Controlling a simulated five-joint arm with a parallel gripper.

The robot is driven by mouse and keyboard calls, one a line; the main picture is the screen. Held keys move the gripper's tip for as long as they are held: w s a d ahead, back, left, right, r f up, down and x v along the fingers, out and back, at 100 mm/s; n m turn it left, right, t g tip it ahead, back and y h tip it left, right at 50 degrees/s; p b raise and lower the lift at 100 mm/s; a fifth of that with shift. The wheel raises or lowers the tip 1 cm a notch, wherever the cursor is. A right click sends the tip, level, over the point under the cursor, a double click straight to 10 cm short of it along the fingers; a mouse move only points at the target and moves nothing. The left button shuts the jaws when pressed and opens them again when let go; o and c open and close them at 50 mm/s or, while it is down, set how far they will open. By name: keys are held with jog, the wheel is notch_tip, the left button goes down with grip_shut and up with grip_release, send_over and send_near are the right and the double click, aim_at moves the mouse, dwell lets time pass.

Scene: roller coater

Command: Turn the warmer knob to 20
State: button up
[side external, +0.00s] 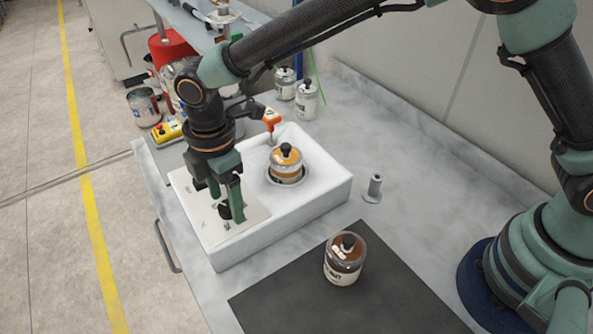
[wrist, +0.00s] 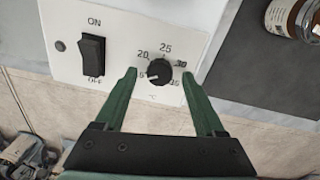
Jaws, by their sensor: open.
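The warmer knob (wrist: 160,71) is black and round, on the white front panel (wrist: 120,20) of the warmer. Its white mark points left, near the number at the low end of the scale, which a finger partly hides. The 20 is printed at its upper left, with 25, 30 and 35 further round. My gripper (wrist: 159,74) is open, one fingertip on each side of the knob, with a small gap visible on both sides. In the side external view my gripper (side external: 226,202) is over the panel, and the warmer (side external: 325,185) is a white box.
A black ON/OFF rocker switch (wrist: 92,56) is left of the knob. A jar with an orange band (side external: 287,166) sits in the warmer's well. Another jar (side external: 344,260) stands on a dark mat (side external: 290,295).

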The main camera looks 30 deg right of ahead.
jog(key=shift+f, duration=0.35)
grip_shut()
jog(key=m, duration=1.1)
jog(key=shift+s+m, duration=0.1)
jog(key=shift+m, duration=0.2)
jog(key=shift+a, duration=0.1)
dwell(0.4)
